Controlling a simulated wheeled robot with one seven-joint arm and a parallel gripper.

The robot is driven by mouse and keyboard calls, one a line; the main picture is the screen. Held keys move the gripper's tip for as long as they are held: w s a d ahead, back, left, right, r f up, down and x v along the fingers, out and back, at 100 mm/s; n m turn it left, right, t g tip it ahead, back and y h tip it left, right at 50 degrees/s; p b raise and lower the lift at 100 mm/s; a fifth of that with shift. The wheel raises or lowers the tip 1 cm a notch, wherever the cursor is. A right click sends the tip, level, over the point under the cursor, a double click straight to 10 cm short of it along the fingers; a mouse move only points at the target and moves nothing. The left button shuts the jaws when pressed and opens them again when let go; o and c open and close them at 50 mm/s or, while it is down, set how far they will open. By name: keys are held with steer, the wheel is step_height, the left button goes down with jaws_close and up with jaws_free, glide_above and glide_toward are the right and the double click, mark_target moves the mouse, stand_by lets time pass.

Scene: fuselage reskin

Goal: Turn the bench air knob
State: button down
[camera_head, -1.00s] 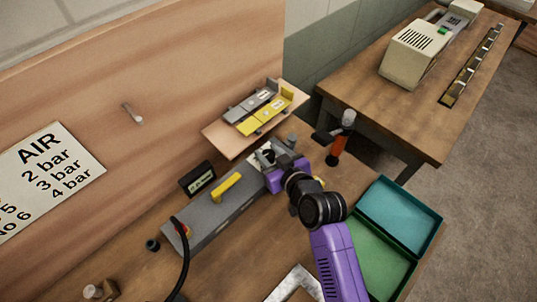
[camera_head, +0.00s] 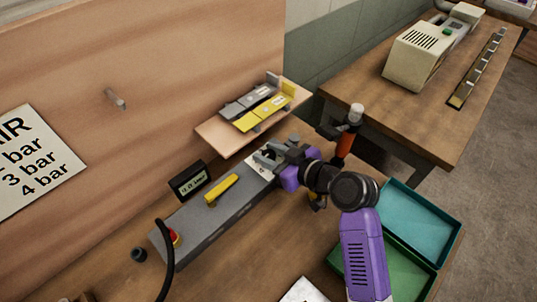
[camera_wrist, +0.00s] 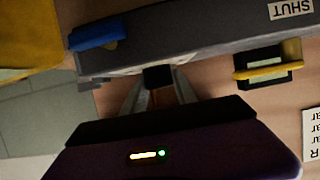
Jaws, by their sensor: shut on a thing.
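The long grey bench unit (camera_head: 215,218) lies on the wooden bench with a yellow lever (camera_head: 221,189) on top. My gripper (camera_head: 268,160) is at its far right end. In the wrist view my gripper's two fingers (camera_wrist: 157,92) are shut on a small dark knob (camera_wrist: 158,76) against the edge of the unit (camera_wrist: 200,40). The head view hides the knob behind my gripper. A small black display (camera_head: 189,181) stands behind the unit; its digits are too small to read surely. The sign (camera_head: 38,160) on the wall lists bar values, partly cut off.
A shelf (camera_head: 222,140) with grey and yellow plates is close behind my gripper. A red-orange tool (camera_head: 345,145) stands to the right. Teal (camera_head: 425,215) and green (camera_head: 385,260) trays lie near my arm. A black hose (camera_head: 166,265) crosses the unit's left end.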

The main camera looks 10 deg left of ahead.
steer(key=shift+f, duration=0.15)
steer(key=c, duration=1)
jaws_free()
steer(key=b+v, duration=0.1)
steer(key=v, duration=0.7)
